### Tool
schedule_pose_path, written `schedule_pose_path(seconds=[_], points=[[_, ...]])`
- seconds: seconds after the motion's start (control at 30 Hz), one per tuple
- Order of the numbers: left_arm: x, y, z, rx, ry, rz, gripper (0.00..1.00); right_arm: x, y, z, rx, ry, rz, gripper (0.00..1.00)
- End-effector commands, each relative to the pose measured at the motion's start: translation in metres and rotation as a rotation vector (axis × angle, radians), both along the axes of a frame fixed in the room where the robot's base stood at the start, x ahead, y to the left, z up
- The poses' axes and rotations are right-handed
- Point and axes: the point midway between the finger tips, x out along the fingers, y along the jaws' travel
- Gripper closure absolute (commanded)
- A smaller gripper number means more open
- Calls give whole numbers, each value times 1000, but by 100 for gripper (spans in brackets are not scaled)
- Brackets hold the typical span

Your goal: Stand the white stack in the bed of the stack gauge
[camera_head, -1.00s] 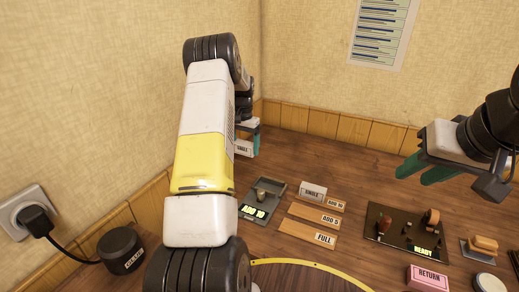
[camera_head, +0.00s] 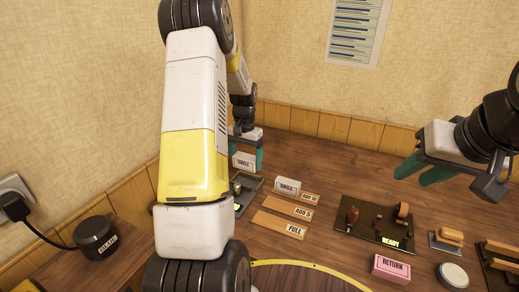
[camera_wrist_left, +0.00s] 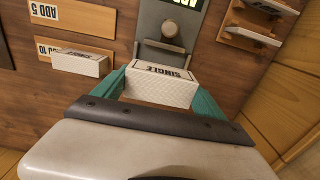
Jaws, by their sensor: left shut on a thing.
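My left gripper (camera_head: 246,158) is shut on a white stack (camera_head: 243,162) marked SINGLE. In the left wrist view the same white stack (camera_wrist_left: 160,86) sits between the green fingers (camera_wrist_left: 158,92). The stack gauge (camera_head: 252,183) is a grey tray, partly hidden by my left arm. In the left wrist view the gauge (camera_wrist_left: 150,28) shows a round knob and a lit display, with the held stack at its near end. I cannot tell whether the stack touches the gauge. My right gripper (camera_head: 424,174) is open and empty at the right.
Another white SINGLE stack (camera_head: 287,185) stands at the ADD 10 board (camera_head: 310,198), beside the ADD 5 (camera_head: 285,206) and FULL (camera_head: 278,224) boards. A dark press board (camera_head: 372,236) reads READY. A pink RETURN block (camera_head: 391,267) and a black round container (camera_head: 97,237) stand nearer.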

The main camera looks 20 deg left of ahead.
Motion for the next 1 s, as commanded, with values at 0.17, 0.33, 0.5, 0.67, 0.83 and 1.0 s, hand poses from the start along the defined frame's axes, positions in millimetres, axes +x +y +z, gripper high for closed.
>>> schedule_pose_path(seconds=[0.17, 0.33, 0.5, 0.67, 0.83, 1.0], points=[[0, 0, 0, 0, 0, 0, 63, 0, 0, 0, 0, 0, 0, 66], [0, 0, -5, 0, 0, 0, 63, 0, 0, 0, 0, 0, 0, 66], [0, 0, -17, -1, 2, 0, 63, 0, 0, 0, 0, 0, 0, 66], [0, 0, -30, -1, 1, 0, 63, 0, 0, 0, 0, 0, 0, 66], [0, 0, -44, -1, 1, 0, 63, 0, 0, 0, 0, 0, 0, 66], [0, 0, -57, -1, 1, 0, 63, 0, 0, 0, 0, 0, 0, 66]])
